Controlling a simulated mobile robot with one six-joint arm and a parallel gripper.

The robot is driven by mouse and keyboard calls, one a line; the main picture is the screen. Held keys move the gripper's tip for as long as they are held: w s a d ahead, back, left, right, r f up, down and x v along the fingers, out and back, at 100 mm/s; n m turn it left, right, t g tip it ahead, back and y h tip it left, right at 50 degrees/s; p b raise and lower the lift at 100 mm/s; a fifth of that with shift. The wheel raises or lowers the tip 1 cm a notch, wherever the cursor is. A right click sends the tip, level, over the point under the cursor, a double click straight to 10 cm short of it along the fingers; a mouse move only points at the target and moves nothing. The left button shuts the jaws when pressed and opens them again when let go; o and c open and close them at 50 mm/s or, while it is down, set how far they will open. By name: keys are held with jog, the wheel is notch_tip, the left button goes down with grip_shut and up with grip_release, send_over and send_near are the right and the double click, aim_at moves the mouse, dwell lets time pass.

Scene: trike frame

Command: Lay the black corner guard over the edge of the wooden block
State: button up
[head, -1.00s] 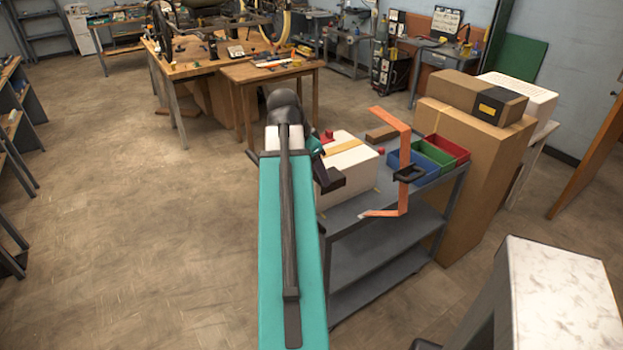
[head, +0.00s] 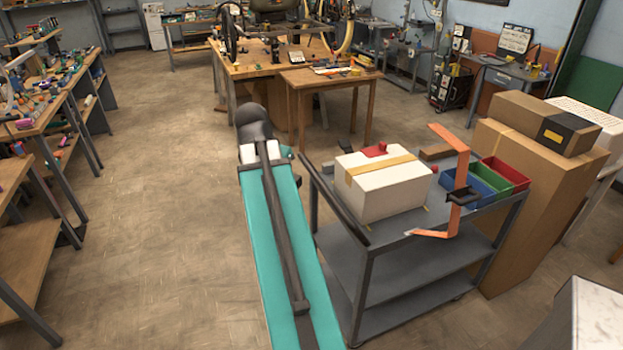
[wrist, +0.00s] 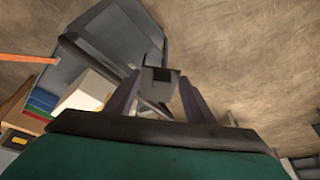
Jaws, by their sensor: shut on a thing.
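In the wrist view my gripper (wrist: 160,100) is shut on a small dark grey and black piece between its two fingers. It looks like the black corner guard (wrist: 160,75), seen end-on, so its full shape is hidden. The piece is held in the air, with floor and the cart behind it. In the head view my arm hides the gripper and the piece. A brown wooden block (head: 437,152) lies on the cart top at the back, behind the orange bracket. No guard shows on it.
The grey cart (head: 400,240) stands right of my arm, with a black handle bar on its near left edge. It carries a white box (head: 385,190), an orange bracket (head: 453,190) and blue, green and red bins (head: 482,190). Floor at left is open.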

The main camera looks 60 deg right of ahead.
jog(key=w+a+n+t+y, duration=0.1)
jog(key=w+a+n, duration=0.4)
jog(key=a, duration=0.9)
jog(key=w+a+r+n+t+y, duration=0.1)
jog(key=w+a+n, duration=0.4)
jog(key=a, duration=0.9)
jog(key=w+a+n+t+y, duration=0.1)
jog(key=w+a+n, duration=0.4)
jog(key=a, duration=0.9)
jog(key=w+y, duration=0.1)
jog(key=w, duration=0.2)
jog(key=shift+w+a+r+n+t, duration=0.2)
jog(key=shift+w+r+n+t, duration=0.1)
jog(key=shift+w+n, duration=0.1)
jog(key=shift+w, duration=0.1)
